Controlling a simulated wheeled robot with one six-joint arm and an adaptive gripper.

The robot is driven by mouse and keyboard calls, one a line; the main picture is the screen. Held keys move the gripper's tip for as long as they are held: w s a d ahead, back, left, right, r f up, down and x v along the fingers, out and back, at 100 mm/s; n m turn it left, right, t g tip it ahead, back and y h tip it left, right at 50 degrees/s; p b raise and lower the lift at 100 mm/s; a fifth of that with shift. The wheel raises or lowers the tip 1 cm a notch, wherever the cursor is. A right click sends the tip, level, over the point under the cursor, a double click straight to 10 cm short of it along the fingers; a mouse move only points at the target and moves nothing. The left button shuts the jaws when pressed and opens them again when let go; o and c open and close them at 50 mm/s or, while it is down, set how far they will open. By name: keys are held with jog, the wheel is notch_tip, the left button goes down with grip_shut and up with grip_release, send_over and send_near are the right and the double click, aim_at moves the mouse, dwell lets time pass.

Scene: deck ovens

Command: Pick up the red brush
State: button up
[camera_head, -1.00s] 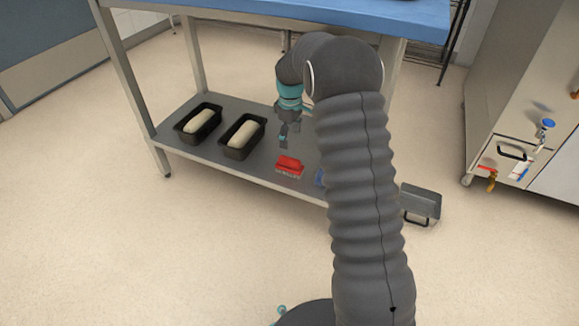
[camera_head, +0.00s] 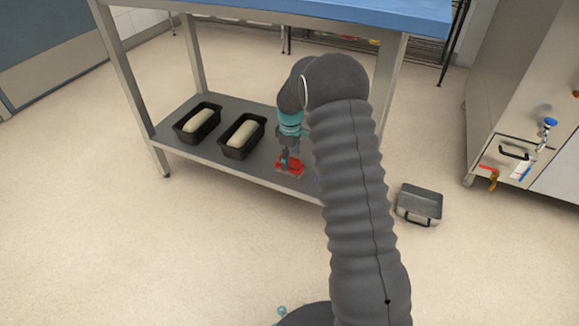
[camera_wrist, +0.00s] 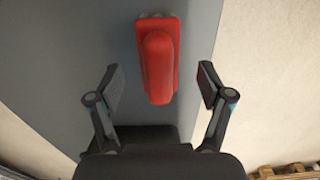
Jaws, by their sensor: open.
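The red brush (camera_head: 288,168) lies on the lower grey shelf (camera_head: 190,158) of the table, near its front edge. In the wrist view the brush (camera_wrist: 159,62) shows its red handle and block, with pale bristle tips at the far end. My gripper (camera_head: 286,162) is low over the brush and partly covers it in the head view. In the wrist view my gripper (camera_wrist: 160,88) is open, with one finger on each side of the brush's near end and clear gaps to both. Whether the fingers reach down to the brush's height, I cannot tell.
Two black loaf pans (camera_head: 197,135) (camera_head: 257,145) with pale dough stand left of the brush. The blue table top (camera_head: 300,12) is above the shelf. A grey metal box (camera_head: 419,203) is on the floor at right. The floor in front is clear.

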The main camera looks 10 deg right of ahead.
aim_at(291, 165)
notch_tip(291, 165, down, 4)
jog(key=shift+f+b, duration=0.1)
jog(key=shift+b, duration=0.2)
jog(key=c, duration=1.5)
jog(key=shift+o, duration=0.2)
jog(key=shift+r+p, duration=0.75)
jog(key=shift+r, duration=4.35)
